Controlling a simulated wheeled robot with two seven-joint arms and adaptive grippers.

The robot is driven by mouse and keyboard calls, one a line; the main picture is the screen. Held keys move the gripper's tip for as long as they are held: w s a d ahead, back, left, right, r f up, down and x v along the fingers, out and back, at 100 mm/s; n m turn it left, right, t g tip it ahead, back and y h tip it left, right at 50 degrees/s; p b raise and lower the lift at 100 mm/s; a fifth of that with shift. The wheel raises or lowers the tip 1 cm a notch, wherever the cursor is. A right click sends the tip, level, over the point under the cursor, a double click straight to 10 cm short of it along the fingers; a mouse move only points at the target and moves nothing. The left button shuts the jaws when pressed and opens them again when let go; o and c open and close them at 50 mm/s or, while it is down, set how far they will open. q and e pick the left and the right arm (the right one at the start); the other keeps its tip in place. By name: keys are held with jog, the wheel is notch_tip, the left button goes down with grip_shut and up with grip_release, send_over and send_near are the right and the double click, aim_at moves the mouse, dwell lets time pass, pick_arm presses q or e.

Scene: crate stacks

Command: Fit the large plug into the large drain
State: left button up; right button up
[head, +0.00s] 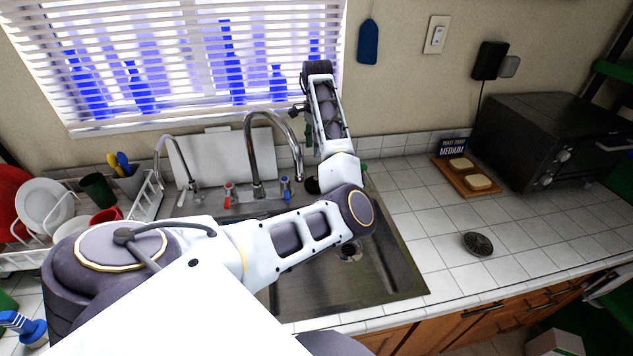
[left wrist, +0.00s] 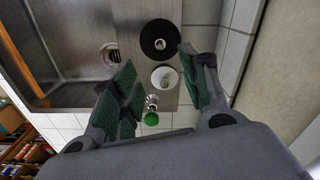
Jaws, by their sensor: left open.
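The large plug appears to be the black round disc with a metal centre (left wrist: 160,38) on the sink's back ledge, partly visible in the head view (head: 312,185). A smaller white plug (left wrist: 164,77), a silver one (left wrist: 151,102) and a green-topped one (left wrist: 151,119) stand in line with it. The drain (left wrist: 110,54) is in the sink floor; the head view shows it partly behind my arm (head: 350,252). My left gripper (left wrist: 157,64) is open and empty above the ledge, its fingers either side of the white plug in the picture. My right gripper is not in view.
The faucet (head: 255,150) stands left of my left forearm. A dark slotted disc (head: 478,243) lies on the tiled counter right of the sink (head: 405,275). A toaster oven (head: 535,135), a wooden board with bread (head: 468,180) and a dish rack (head: 145,205) stand around.

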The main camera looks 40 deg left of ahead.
pick_arm(q)
send_over(316, 178)
jog(key=f, duration=0.8)
jog(key=shift+w+d+f, duration=0.1)
jog(key=shift+w+f, duration=0.05)
jog(key=shift+w, duration=0.05)
jog(key=shift+f, duration=0.1)
jog(key=shift+f+p, duration=0.15)
jog(key=shift+p, duration=0.15)
jog(key=shift+s+f+p, duration=0.2)
jog(key=shift+f+p, duration=0.15)
jog(key=shift+f, duration=2.1)
grip_shut()
